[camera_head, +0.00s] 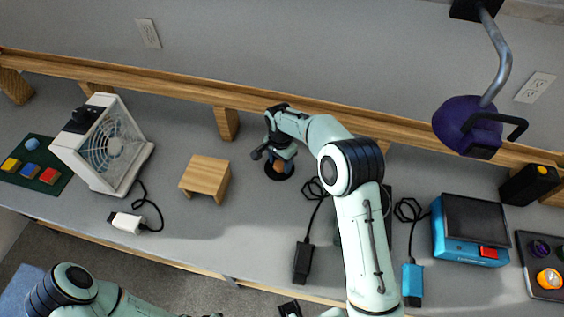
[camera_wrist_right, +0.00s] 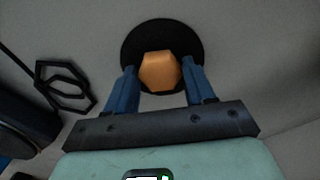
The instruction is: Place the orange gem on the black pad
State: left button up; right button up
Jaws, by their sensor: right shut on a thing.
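The orange gem (camera_wrist_right: 160,72) is between the two blue fingers of my right gripper (camera_wrist_right: 159,70) in the right wrist view. The gripper is shut on it. The round black pad (camera_wrist_right: 160,27) lies behind the gem in that view, and the gem overlaps its middle and near part. In the head view the right gripper (camera_head: 284,163) is over the black pad (camera_head: 272,173), and a bit of orange shows below the fingers. I cannot tell whether the gem touches the pad.
A small wooden stand (camera_head: 205,178) is left of the pad, with a white fan (camera_head: 105,150) further left. Black cables and a dark plug (camera_head: 303,262) lie to the right. A blue device (camera_head: 468,232) is at the right. The grey table (camera_head: 240,235) is clear in front of the pad.

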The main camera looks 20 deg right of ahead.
aim_at(279, 164)
jog(key=shift+w+a+f, duration=0.1)
jog(key=shift+w+a, duration=0.05)
jog(key=shift+a, duration=0.1)
pick_arm(q)
jog(key=shift+a, duration=0.15)
pick_arm(e)
jog(key=o, duration=1)
jog(key=shift+d, duration=0.1)
pick_arm(q)
jog(key=shift+w, duration=0.1)
jog(key=shift+w+r+p, duration=0.4)
jog(key=shift+r+p, duration=0.15)
jog(key=shift+r, duration=0.2)
pick_arm(e)
notch_tip(279, 164, up, 12)
jog(key=shift+r, duration=0.2)
